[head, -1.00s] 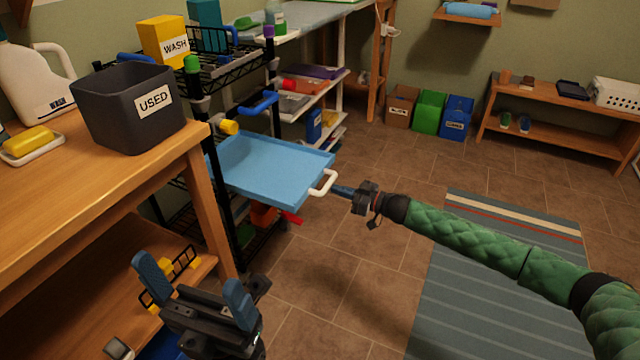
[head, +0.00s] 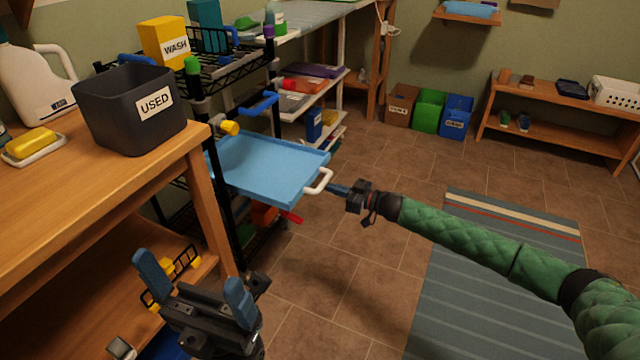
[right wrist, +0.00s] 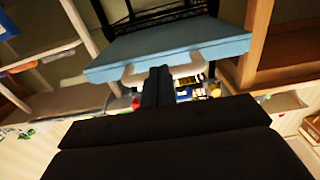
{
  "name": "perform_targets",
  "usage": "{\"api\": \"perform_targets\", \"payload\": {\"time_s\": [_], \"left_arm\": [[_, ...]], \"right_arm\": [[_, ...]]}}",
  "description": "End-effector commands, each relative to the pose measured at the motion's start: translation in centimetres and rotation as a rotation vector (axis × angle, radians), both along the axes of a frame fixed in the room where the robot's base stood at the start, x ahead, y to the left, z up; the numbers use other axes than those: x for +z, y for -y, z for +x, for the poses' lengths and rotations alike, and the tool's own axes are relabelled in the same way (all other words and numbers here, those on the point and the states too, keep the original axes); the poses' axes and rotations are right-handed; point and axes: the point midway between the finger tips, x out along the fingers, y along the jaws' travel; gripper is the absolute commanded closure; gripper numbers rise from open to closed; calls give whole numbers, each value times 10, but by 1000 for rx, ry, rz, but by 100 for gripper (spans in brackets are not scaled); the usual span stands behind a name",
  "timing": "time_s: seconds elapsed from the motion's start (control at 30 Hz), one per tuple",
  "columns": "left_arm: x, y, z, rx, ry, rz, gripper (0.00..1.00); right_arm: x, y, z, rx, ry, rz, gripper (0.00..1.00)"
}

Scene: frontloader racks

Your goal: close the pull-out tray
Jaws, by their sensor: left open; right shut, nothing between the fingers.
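The blue pull-out tray (head: 262,168) sticks out of the black wire rack, with a white handle (head: 319,182) on its front edge. In the right wrist view the tray (right wrist: 170,48) lies straight ahead, its handle (right wrist: 188,71) partly hidden behind my fingers. My right gripper (head: 333,187) is shut and empty, its fingertips at the handle; whether they touch it I cannot tell. It also shows in the right wrist view (right wrist: 157,75). My left gripper (head: 195,276) is open and empty, low in front of the wooden bench, away from the tray.
The black rack (head: 222,195) stands beside the wooden bench (head: 185,165), which carries a dark bin labelled USED (head: 130,110). A yellow WASH box (head: 165,42) sits on the rack top. A striped rug (head: 480,290) lies under my right arm.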

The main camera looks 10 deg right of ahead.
Motion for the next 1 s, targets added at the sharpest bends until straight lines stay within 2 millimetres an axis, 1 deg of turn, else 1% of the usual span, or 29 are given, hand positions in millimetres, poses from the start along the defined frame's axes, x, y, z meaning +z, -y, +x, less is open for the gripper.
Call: {"api": "perform_targets", "payload": {"time_s": [0.17,1.0], "left_arm": [[4,0,0,3,0,-10,10],[21,0,0,-3,2,6,10]], "right_arm": [[2,-5,3,0,1,1,100],[1,-56,38,0,0,1,100]]}}
